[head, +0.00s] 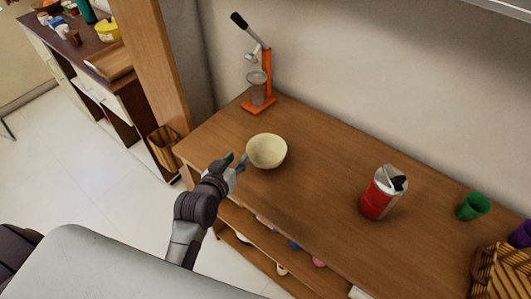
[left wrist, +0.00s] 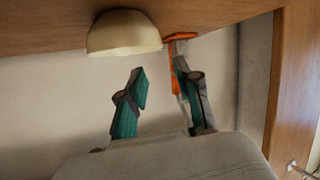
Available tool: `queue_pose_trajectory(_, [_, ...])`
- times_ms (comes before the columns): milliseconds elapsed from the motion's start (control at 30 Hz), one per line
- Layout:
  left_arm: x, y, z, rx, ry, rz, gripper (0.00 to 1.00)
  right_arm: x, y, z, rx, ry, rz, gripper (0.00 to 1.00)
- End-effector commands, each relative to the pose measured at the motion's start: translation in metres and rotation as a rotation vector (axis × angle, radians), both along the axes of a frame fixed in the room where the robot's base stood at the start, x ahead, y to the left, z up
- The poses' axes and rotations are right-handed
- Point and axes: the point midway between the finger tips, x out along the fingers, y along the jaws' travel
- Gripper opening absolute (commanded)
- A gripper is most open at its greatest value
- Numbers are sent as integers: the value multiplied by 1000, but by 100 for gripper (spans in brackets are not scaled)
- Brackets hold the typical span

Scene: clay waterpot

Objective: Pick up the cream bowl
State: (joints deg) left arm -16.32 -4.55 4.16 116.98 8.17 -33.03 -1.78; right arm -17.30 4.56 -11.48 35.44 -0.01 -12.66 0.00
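The cream bowl (head: 267,151) stands upright on the wooden table (head: 310,185), near its left end and front edge. My left gripper (head: 237,163) is just left of the bowl, near the table's front edge, with its fingers toward the bowl. In the left wrist view the bowl (left wrist: 124,33) shows at the top, beyond the fingertips. The left gripper (left wrist: 160,80) has its two teal fingers apart with nothing between them. It appears apart from the bowl. My right gripper is not in view.
An orange press (head: 262,90) with a glass stands behind the bowl. A red canister (head: 383,192), a green cup (head: 473,206) and a wicker basket (head: 500,270) are to the right. A wooden post (head: 150,65) rises at the left. The table between bowl and canister is clear.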

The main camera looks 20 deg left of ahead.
Motion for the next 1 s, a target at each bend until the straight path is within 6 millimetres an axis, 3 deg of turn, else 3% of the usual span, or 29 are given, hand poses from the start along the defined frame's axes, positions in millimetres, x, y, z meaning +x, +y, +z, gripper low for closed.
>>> queue_pose_trajectory(100, [21, 0, -7, 0, 0, 0, 33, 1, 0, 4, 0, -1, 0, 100])
queue_pose_trajectory(367, [39, -1, -16, 0, 2, 0, 33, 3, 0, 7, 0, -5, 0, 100])
queue_pose_trajectory(700, [79, 0, -34, 0, 3, 0, 33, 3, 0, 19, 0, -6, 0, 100])
queue_pose_trajectory(1000, [82, -1, -37, 1, 2, 0, 32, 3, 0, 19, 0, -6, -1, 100])
